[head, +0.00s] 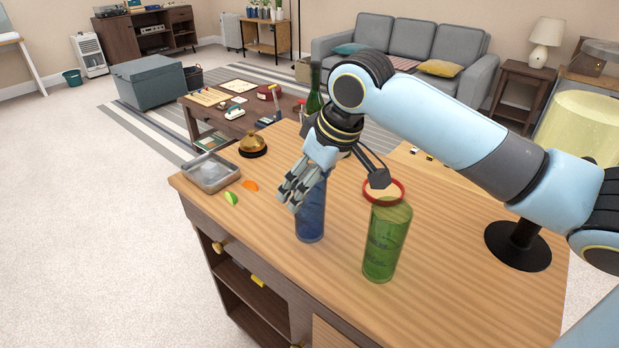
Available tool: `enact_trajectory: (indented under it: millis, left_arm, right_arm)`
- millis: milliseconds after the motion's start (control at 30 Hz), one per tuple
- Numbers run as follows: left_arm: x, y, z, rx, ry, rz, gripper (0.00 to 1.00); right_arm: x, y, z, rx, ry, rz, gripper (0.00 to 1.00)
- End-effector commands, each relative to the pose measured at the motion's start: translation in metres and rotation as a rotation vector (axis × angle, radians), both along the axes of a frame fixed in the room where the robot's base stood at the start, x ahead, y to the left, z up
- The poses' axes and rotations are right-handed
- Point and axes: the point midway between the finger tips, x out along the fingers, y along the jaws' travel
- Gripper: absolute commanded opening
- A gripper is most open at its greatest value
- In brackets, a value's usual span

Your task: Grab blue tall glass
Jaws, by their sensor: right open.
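The blue tall glass (311,222) stands upright on the wooden counter, left of a green tall glass (386,243). My right gripper (289,203) is at the upper left of the blue glass, its fingers in front of part of the rim and upper wall. It is open, and I cannot tell whether the fingers touch the glass. My right arm reaches in from the right above the counter. My left gripper is not in view.
A bottle (314,91) stands behind my gripper, and a red ring-shaped thing (383,190) is at the green glass's top. A metal tray (211,172), bell (253,146), lime (231,198) and orange (250,186) pieces lie left. A lamp (517,245) stands right. The counter's front right is clear.

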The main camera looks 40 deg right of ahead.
Motion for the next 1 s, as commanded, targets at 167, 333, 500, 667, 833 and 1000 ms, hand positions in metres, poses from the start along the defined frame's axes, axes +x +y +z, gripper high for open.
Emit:
enact_trajectory:
  millis: [167, 333, 500, 667, 833, 1000]
  left_arm:
    - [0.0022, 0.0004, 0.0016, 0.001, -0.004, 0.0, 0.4]
    - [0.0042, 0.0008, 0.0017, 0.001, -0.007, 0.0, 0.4]
    - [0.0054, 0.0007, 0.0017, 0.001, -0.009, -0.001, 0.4]
    - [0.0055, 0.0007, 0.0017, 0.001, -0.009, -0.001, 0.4]
    - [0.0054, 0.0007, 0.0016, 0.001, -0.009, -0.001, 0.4]
    - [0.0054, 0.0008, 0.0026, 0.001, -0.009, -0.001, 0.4]
  right_arm:
    - [0.0, 0.0001, 0.0015, 0.0, -0.001, 0.0, 0.74]
    - [0.0, 0.0, 0.0013, 0.0, -0.001, 0.0, 0.51]
    - [0.0, 0.0, 0.0012, 0.0, 0.0, 0.0, 0.29]
    - [-0.0002, 0.0, 0.001, 0.0, 0.0, 0.0, 0.08]
    - [0.0, 0.0, 0.0012, 0.0, -0.001, 0.0, 0.0]
    - [0.0, 0.0001, 0.002, 0.0, -0.001, 0.0, 0.0]
